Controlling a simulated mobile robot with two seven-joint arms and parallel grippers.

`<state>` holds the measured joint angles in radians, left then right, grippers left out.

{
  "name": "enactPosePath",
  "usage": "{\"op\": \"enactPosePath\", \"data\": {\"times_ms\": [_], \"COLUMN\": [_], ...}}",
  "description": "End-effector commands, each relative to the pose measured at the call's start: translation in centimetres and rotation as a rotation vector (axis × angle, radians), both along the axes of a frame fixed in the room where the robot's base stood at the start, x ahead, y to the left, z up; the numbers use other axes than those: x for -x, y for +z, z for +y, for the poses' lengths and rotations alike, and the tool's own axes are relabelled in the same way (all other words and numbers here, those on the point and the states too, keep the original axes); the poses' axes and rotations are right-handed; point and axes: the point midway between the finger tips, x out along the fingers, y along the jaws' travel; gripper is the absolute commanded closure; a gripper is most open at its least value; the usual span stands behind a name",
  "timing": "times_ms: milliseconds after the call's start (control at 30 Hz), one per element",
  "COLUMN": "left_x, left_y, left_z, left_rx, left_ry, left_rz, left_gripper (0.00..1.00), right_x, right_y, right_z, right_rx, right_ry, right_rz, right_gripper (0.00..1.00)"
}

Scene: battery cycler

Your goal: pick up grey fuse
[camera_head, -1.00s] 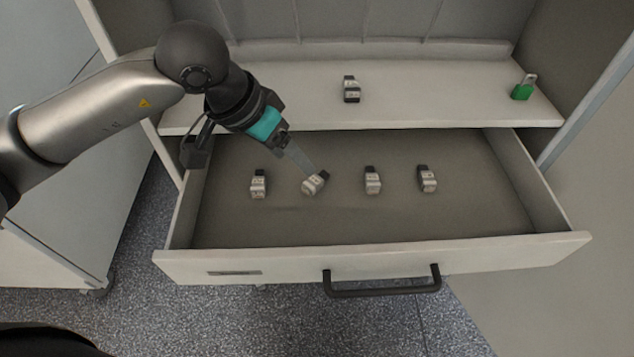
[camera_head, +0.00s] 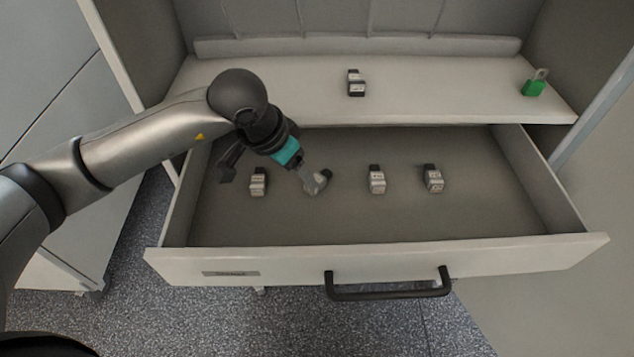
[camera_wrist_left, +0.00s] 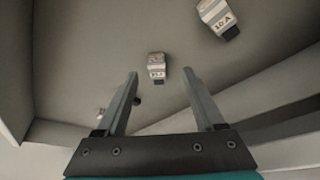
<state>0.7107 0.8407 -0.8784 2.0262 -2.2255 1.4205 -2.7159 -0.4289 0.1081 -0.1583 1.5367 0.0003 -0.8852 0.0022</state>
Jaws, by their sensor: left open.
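Several grey fuses with black ends lie in the open drawer (camera_head: 300,262). One grey fuse (camera_head: 317,184) lies second from the left, tilted, partly hidden by my left gripper (camera_head: 312,180). The other fuses in the drawer are at the far left (camera_head: 259,182), right of the middle (camera_head: 376,180) and at the right (camera_head: 433,179). In the left wrist view my left gripper (camera_wrist_left: 161,76) is open and empty. A grey fuse (camera_wrist_left: 157,67) shows just beyond and between its fingertips; I cannot tell contact. My right gripper is not in view.
Another fuse (camera_head: 356,84) and a green padlock-like item (camera_head: 534,84) stand on the shelf (camera_head: 450,95) above the drawer. A second fuse (camera_wrist_left: 217,15) marked 10 A is at the top right of the left wrist view. The drawer's right part is bare.

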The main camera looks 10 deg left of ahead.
Motion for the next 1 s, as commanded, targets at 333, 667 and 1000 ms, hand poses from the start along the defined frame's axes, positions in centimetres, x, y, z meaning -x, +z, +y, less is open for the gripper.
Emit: {"op": "enactPosePath", "data": {"times_ms": [333,667,1000], "left_x": [-0.4,-1.2,-1.2], "left_y": [-2.8,-5.0,-4.9], "left_z": [-1.0,-1.4,-1.4], "left_rx": [0.003,0.001,0.001], "left_ry": [-0.001,0.0,0.0], "left_rz": [0.004,0.0,0.0], "left_gripper": [0.3,0.3,0.44], "right_x": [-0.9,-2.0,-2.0], "right_y": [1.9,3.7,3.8], "right_z": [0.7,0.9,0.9], "right_rx": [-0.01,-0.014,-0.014], "right_ry": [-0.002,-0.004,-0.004], "right_rz": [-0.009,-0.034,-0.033], "right_gripper": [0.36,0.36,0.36]}}
